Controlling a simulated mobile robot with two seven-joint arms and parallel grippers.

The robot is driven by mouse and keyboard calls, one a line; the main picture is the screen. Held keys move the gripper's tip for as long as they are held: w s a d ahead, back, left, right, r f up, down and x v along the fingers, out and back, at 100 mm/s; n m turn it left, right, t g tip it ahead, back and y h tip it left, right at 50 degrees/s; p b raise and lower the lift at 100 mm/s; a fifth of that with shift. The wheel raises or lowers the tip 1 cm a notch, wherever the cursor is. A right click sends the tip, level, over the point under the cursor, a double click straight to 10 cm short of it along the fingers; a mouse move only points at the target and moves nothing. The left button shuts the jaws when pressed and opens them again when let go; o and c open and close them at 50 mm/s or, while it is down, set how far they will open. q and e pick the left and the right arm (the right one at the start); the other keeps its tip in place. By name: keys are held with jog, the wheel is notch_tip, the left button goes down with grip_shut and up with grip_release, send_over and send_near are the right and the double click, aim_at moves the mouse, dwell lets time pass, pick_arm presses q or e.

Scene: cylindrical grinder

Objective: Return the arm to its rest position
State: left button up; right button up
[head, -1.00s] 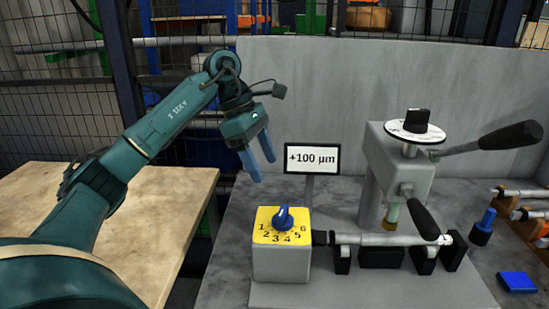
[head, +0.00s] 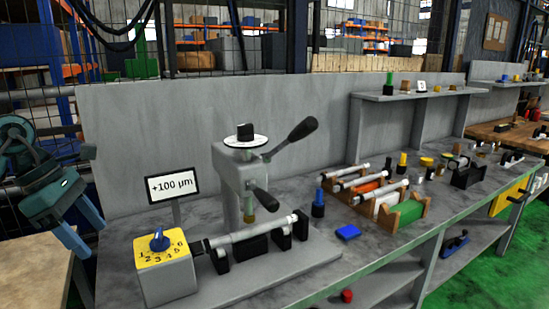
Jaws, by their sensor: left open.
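My left gripper (head: 82,232) is at the left edge of the head view, with its two blue fingers apart and empty, pointing down. It hangs left of the grinder, in front of the grey back panel's left end and near the yellow-faced dial box (head: 163,264). Most of the left arm is cut off by the picture's edge. My right gripper is not in view. The grinder (head: 238,187) stands upright with a white dial disc on top and two black-handled levers. A steel shaft (head: 252,231) lies on black supports beside the dial box. A sign (head: 172,185) reads +100 µm.
A wooden table (head: 35,270) is at lower left. Right of the grinder are a blue block (head: 348,232), a blue-topped peg (head: 318,204) and a rack (head: 402,218) with several shafts. A shelf (head: 415,95) stands behind. A red cap (head: 347,296) sits below the bench edge.

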pick_arm(q)
jog(key=s+d+f+n+t+h+p, duration=0.1)
jog(key=s+d+f+n+t+h, duration=0.15)
jog(key=d+n+h, duration=0.75)
jog(key=s+d+f+n+t+h+p, duration=0.1)
jog(key=d+f+h+p, duration=0.3)
jog(key=d, duration=1.1)
jog(key=s+a+f+n+t+y, duration=0.15)
jog(key=f+n+t+y, duration=0.4)
jog(key=n, duration=0.75)
jog(key=s+a+f+n+t+y, duration=0.15)
jog(key=f+n+t+y, duration=0.45)
jog(key=n, duration=0.8)
jog(key=s+a+f+n+g+y, duration=0.1)
jog(key=s+f+n+g+y, duration=0.2)
jog(key=s+f+n, duration=0.6)
notch_tip(320, 180, down, 4)
jog(key=s+g, duration=0.2)
jog(key=shift+s+a+r+n+g, duration=0.15)
jog(key=shift+s+a+n+g, duration=0.15)
jog(key=shift+s+g, duration=0.1)
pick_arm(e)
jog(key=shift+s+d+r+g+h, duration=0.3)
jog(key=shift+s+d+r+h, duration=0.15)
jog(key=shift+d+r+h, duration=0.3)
